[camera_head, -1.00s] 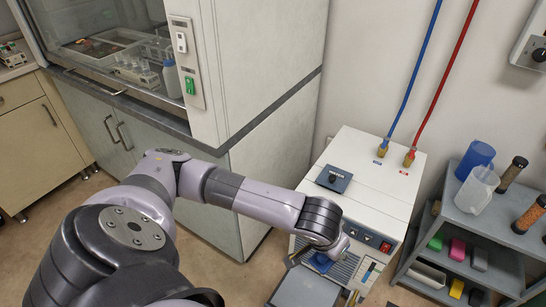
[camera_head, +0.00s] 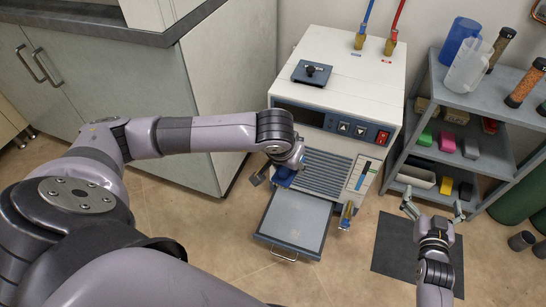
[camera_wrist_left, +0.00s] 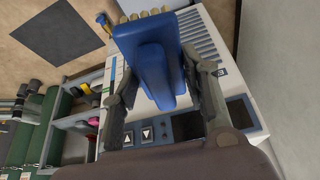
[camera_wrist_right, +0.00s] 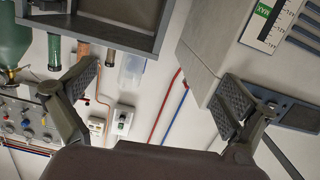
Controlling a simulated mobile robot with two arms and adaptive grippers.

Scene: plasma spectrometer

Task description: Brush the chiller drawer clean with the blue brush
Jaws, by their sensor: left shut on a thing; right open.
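The chiller (camera_head: 345,85) is a white box with a control panel and front grille. Its grey chiller drawer (camera_head: 297,222) is pulled out at the bottom front. My left gripper (camera_head: 280,172) is shut on the blue brush (camera_head: 284,178) at the drawer's back left corner, by the grille. In the left wrist view the blue brush (camera_wrist_left: 160,62) sits between both fingers, tan bristles at its far end. I cannot tell whether the bristles touch the drawer. My right gripper (camera_head: 435,205) is open and empty, right of the drawer; the right wrist view shows its spread fingers (camera_wrist_right: 158,85).
A grey shelf (camera_head: 485,100) with jugs, tubes and coloured blocks stands at the right. A dark mat (camera_head: 395,255) lies on the floor below my right gripper. A brass-and-blue valve (camera_head: 347,213) sticks out beside the drawer. A cabinet (camera_head: 170,100) stands at the left.

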